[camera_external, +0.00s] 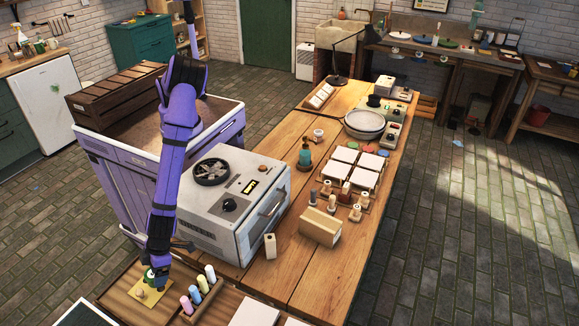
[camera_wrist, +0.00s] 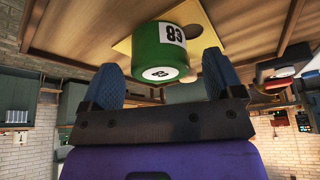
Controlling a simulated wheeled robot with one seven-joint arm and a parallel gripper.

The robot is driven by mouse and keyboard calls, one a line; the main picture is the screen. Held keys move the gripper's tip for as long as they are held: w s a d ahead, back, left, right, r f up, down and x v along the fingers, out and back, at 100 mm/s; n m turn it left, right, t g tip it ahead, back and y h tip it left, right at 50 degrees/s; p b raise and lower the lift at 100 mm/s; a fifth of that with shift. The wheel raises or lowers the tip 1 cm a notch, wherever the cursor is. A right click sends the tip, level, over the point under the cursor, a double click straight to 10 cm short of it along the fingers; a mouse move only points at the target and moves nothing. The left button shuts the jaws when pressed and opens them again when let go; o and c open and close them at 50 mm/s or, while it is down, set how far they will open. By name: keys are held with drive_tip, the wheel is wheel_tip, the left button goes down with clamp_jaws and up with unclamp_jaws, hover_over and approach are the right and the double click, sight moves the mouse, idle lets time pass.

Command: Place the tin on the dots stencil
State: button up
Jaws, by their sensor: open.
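A green tin (camera_wrist: 164,50) with white labels reading 83 shows in the wrist view, just beyond and between my fingertips. It rests on or just over a yellow sheet (camera_wrist: 122,45), which has a dark round shape beside the tin. In the external view the yellow sheet (camera_external: 158,284) lies on a wooden tray at the bench's near left end, with the green tin (camera_external: 149,274) on or over it. My gripper (camera_wrist: 163,76) is open, its two blue fingers apart with a gap to the tin. I cannot make out a dots pattern on the yellow sheet.
A rack of pastel bottles (camera_external: 202,290) stands just right of the yellow sheet. A large grey kiln-like box (camera_external: 222,215) stands behind it. A small pale block (camera_external: 270,246) and a wooden box (camera_external: 320,227) stand farther right. Bare bench (camera_external: 330,285) lies at the front right.

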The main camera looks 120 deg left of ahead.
drive_tip(key=w+a+r+n+t+y, duration=0.15)
drive_tip(key=w+a+r, duration=0.25)
drive_tip(key=a+r, duration=0.65)
drive_tip(key=w+a+r+n+t, duration=0.1)
drive_tip(key=w+a+r+n, duration=0.25)
drive_tip(key=a+r, duration=0.65)
drive_tip(key=s+a+r+n+t+y, duration=0.15)
drive_tip(key=a+r+n, duration=0.35)
drive_tip(key=a+r, duration=0.85)
drive_tip(key=s+a+r+n+t, duration=0.2)
drive_tip(key=s+a+r+n, duration=0.5)
drive_tip(key=a+r, duration=0.4)
drive_tip(key=s+a+n+t+y, duration=0.1)
drive_tip(key=s+a+n, duration=0.5)
drive_tip(key=s+a, duration=0.5)
drive_tip(key=s, duration=0.4)
drive_tip(key=shift+a+r, duration=0.15)
drive_tip(key=shift+a, duration=0.05)
